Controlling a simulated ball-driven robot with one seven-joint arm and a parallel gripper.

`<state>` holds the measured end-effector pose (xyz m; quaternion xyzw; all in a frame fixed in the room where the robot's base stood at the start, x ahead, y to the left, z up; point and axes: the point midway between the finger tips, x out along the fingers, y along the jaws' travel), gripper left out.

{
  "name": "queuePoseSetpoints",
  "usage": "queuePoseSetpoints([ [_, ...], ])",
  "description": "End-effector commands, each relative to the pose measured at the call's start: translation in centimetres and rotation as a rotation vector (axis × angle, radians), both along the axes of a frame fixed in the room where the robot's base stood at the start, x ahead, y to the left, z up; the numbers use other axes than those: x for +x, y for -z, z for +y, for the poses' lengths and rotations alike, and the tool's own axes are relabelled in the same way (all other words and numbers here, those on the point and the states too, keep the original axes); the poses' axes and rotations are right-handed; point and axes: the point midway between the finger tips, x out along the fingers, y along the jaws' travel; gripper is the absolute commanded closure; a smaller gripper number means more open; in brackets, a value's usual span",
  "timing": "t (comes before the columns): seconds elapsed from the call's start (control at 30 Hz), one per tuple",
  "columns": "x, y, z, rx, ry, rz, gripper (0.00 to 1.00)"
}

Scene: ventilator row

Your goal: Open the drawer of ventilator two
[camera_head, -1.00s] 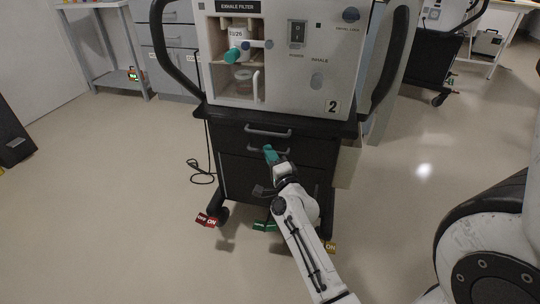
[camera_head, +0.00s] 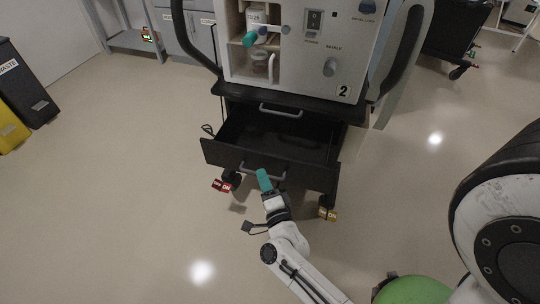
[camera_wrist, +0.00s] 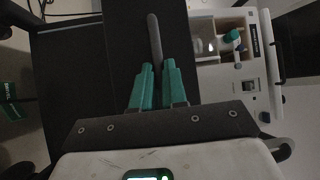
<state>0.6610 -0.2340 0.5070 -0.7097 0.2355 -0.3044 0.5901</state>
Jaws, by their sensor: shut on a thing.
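Ventilator two (camera_head: 305,50) stands on a black cart and bears the label 2. Its lower drawer (camera_head: 225,153) is pulled well out towards me, and the dark inside shows in the head view. In the wrist view, the teal fingers of my gripper (camera_wrist: 153,84) are shut on the grey handle bar (camera_wrist: 155,40). The fingers hide part of the handle. The upper drawer's handle (camera_head: 281,111) shows above, and that drawer is shut.
Black and yellow bins (camera_head: 25,85) stand at the left. A green round thing (camera_head: 412,290) is at the bottom right. The floor around the cart is mostly clear.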

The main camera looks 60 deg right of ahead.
Motion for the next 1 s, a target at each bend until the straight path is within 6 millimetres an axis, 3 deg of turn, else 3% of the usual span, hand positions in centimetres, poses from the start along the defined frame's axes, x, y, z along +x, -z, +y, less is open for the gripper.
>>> queuePoseSetpoints([
  [0.23, -0.3, -0.1, 2.5, -0.001, 0.002, -0.002, 1.0],
  [0.63, -0.3, 0.0, 2.7, -0.001, 0.001, -0.002, 1.0],
  [0.67, -0.3, 0.0, 2.7, -0.001, 0.001, -0.002, 0.85],
  [0.7, -0.3, 0.0, 2.7, -0.001, 0.001, -0.002, 0.81],
  [0.9, -0.3, 0.0, 2.7, -0.001, 0.001, -0.002, 0.62],
  [1.0, -0.3, 0.0, 2.7, -0.001, 0.001, -0.001, 0.62],
])
